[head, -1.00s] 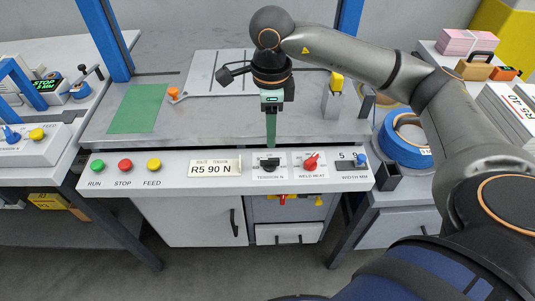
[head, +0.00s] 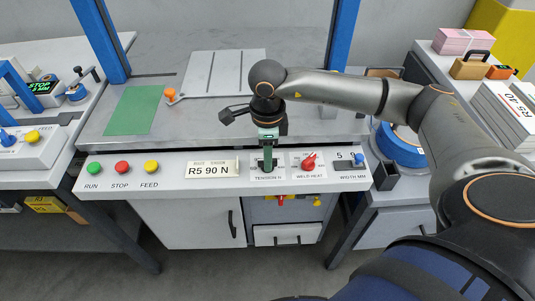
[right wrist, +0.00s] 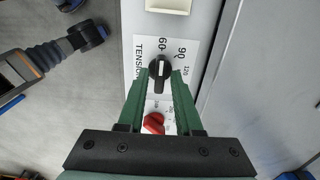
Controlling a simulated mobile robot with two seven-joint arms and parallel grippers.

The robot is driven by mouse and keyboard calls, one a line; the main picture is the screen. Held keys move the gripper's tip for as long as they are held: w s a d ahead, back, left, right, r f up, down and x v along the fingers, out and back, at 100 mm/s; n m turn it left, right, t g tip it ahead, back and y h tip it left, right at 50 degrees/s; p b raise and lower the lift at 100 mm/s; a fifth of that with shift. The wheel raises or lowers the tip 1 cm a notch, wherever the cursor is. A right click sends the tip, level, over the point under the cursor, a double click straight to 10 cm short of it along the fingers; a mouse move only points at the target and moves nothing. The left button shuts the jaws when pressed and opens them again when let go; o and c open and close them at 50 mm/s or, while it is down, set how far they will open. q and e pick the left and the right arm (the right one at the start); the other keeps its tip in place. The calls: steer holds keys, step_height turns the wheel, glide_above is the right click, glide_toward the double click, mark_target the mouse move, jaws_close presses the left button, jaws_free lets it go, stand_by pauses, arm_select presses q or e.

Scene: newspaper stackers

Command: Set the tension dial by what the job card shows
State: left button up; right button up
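The job card (head: 211,170) on the front panel reads R5 90 N. The black tension dial (right wrist: 160,67) shows in the right wrist view beside the numbers 60, 90 and 120; its white mark appears to point about at 60. My right gripper (right wrist: 159,76) has its two green fingers apart, one on each side of the dial, with nothing held between them. I cannot tell whether they touch it. In the head view the right gripper (head: 268,160) covers most of the dial. My left gripper is not in view.
The red weld heat knob (head: 309,162) is just right of the tension dial, and it shows between the fingers in the right wrist view (right wrist: 153,123). Green, red and yellow buttons (head: 122,167) are on the panel's left. A blue-knobbed width control (head: 359,159) is at its right end.

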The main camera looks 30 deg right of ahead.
jaws_close()
stand_by(0.5)
steer(key=shift+m+b, duration=0.3)
steer(key=shift+m, duration=0.7)
steer(key=m, duration=0.3)
steer(key=shift+m+b, duration=0.4)
steer(key=shift+m, duration=1.6)
steer(key=shift+o, duration=1.2)
jaws_free()
